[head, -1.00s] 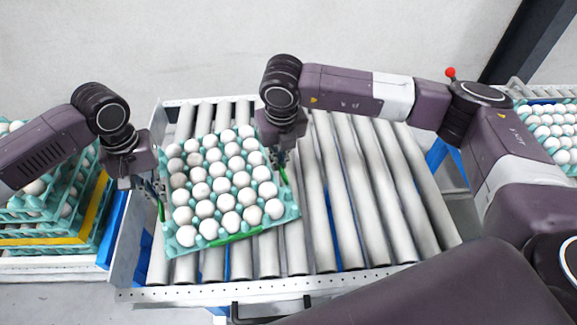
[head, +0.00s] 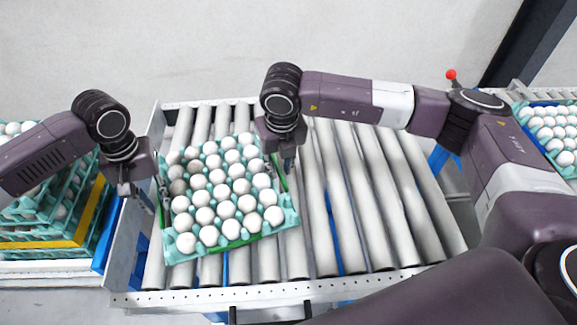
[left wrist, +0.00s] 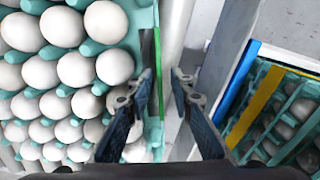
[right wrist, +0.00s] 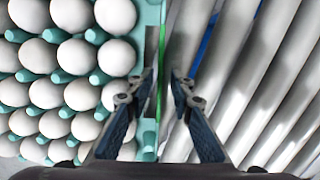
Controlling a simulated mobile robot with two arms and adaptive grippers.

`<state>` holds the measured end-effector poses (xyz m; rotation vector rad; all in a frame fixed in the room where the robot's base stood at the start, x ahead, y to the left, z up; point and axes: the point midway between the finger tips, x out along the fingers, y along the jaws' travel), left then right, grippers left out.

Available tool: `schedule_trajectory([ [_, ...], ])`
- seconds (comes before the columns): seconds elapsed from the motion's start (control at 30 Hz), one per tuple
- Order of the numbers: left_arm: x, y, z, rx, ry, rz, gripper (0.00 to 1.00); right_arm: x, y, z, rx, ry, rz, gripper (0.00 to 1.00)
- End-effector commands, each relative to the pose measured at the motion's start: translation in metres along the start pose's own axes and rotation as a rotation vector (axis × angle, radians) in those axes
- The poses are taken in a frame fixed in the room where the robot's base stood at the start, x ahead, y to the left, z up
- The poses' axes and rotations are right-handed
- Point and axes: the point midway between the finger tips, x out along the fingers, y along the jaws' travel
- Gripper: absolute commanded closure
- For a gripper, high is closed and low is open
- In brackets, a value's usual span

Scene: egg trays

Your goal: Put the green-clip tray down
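The green-clip tray (head: 290,218) is a teal tray full of white eggs. It rests on the roller conveyor, turned slightly, with green clips along its edges. My left gripper (left wrist: 163,76) is at its left edge, fingers apart on either side of the rim and green clip (left wrist: 158,52). My right gripper (right wrist: 162,75) is at the right edge, fingers apart with the green clip (right wrist: 162,60) between them. Small gaps show beside the rim in both wrist views. The tray's underside is hidden.
The roller conveyor (head: 375,190) is free to the right of the tray. Stacked teal egg trays with a yellow strip (head: 50,243) stand at the left, beyond the conveyor's side plate. Another egg tray (head: 550,128) is at the far right.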

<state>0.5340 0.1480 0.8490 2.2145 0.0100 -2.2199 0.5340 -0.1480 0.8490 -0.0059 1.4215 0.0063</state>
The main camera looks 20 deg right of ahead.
Motion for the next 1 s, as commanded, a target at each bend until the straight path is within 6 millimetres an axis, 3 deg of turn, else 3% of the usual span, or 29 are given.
schedule_trajectory([
  [0.5, -0.067, 0.001, -0.001, 0.000, 0.003, 0.002, 0.78, 0.000, 0.001, 0.000, -0.001, 0.000, 0.001, 0.78],
  [0.67, -0.078, 0.000, 0.000, 0.000, 0.001, 0.001, 0.78, -0.001, 0.001, 0.000, -0.001, 0.000, 0.001, 0.78],
  [0.83, -0.080, 0.000, 0.000, 0.000, 0.000, 0.001, 0.78, -0.018, 0.001, 0.001, 0.000, -0.003, 0.002, 0.78],
  [1.0, -0.080, 0.000, 0.000, 0.000, 0.000, 0.000, 0.78, -0.054, 0.001, 0.001, -0.001, -0.005, 0.002, 0.78],
])
